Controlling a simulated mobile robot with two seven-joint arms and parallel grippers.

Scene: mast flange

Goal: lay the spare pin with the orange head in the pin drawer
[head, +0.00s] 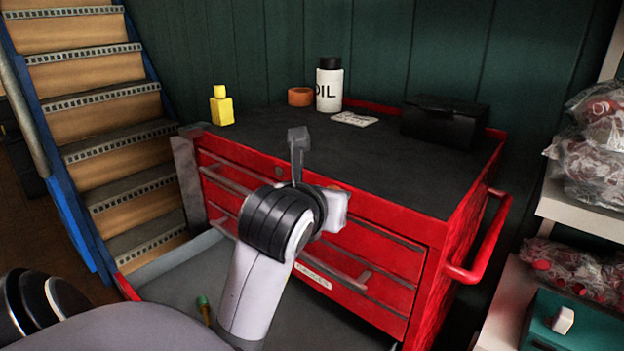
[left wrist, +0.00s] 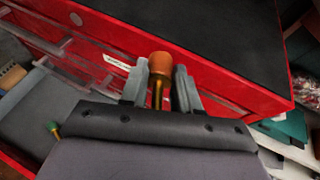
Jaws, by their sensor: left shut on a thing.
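The spare pin with the orange head (left wrist: 172,72) shows in the left wrist view, with a brass shank. My left gripper (left wrist: 172,90) is shut on it, head uppermost in the picture. In the head view my left gripper (head: 298,150) is in front of the red tool chest's upper drawers, and the pin is hidden there. An open drawer with a grey floor (head: 185,272) lies low in front of the chest, below the gripper. A pin with a green head (head: 203,301) is in it, also seen in the left wrist view (left wrist: 54,128). My right gripper is not in view.
The chest top (head: 400,170) holds a yellow bottle (head: 221,107), an oil bottle (head: 329,85), an orange ring (head: 300,97) and a black box (head: 444,121). A red side handle (head: 487,240) sticks out right. Stairs (head: 110,130) stand left; shelves with bagged parts stand right.

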